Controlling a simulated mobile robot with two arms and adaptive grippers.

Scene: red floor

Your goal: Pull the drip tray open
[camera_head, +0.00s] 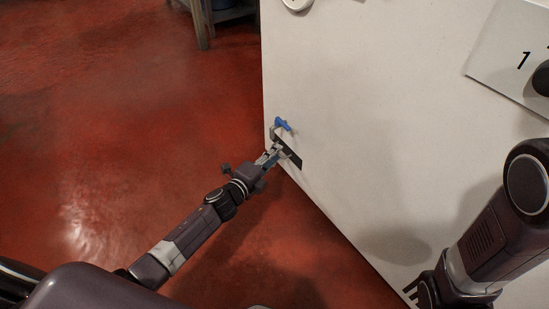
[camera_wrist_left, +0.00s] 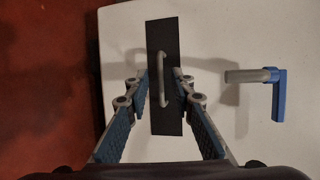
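The drip tray is a narrow black front (camera_head: 292,156) set low on the white cabinet face, near its left edge. In the left wrist view the black front (camera_wrist_left: 164,32) stands upright in the picture with a thin grey bar handle (camera_wrist_left: 162,78) across its middle. My left gripper (camera_head: 274,148) is at the tray front. In the left wrist view its two fingers (camera_wrist_left: 163,88) are apart, one on each side of the handle, with gaps to it. Whether the tips touch the black front I cannot tell. My right arm shows at the right, but its gripper cannot be made out.
A grey spout with a blue lever (camera_head: 283,124) sticks out just above the tray; it also shows right of the fingers in the left wrist view (camera_wrist_left: 278,95). The white cabinet (camera_head: 370,120) fills the right side. Red floor (camera_head: 130,110) is open to the left.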

